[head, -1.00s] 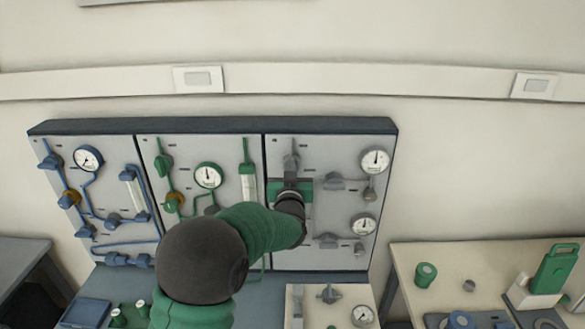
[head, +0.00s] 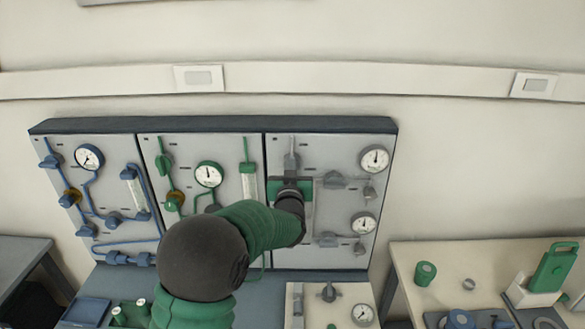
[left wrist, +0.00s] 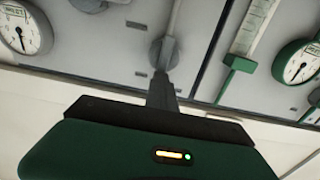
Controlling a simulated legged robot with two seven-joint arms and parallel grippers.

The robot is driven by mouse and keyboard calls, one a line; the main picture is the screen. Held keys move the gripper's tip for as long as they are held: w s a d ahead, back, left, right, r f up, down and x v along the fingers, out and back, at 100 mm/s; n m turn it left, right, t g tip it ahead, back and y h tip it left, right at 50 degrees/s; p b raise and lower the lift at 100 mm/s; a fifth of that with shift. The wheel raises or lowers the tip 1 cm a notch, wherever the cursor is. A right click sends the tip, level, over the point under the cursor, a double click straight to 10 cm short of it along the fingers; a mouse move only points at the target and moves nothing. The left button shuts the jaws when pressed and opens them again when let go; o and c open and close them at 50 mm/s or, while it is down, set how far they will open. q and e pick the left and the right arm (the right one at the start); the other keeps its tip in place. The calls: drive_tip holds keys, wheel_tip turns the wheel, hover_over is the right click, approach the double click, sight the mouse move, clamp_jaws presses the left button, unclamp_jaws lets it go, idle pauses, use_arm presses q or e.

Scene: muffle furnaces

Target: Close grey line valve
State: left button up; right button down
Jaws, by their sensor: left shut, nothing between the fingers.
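The grey line panel (head: 345,150) is the right one of three wall panels in the head view. A grey valve (head: 291,160) is on its upper left pipe, just above my left gripper (head: 290,172) in the picture. In the left wrist view, a round grey valve body (left wrist: 165,52) is on a pale pipe. My shut, empty left fingers (left wrist: 160,78) point at it and overlap its lower part; I cannot tell whether they touch it. My gripper hides part of the panel. My right gripper is not in view.
Pressure gauges (head: 374,159) and other grey valves (head: 333,179) are on the panel's right side. The green line panel (head: 208,150) adjoins it at left. A pale board with a gauge (head: 362,314) lies below. A side table (head: 400,258) stands at right.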

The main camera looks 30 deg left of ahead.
use_arm(q)
drive_tip(key=shift+o, duration=1.1)
drive_tip(key=shift+s+a, duration=0.15)
drive_tip(key=shift+a, duration=0.15)
drive_tip(key=shift+o, duration=0.3)
drive_tip(key=shift+f, duration=0.25)
drive_tip(key=v, duration=1.7)
drive_tip(key=shift+d, duration=0.45)
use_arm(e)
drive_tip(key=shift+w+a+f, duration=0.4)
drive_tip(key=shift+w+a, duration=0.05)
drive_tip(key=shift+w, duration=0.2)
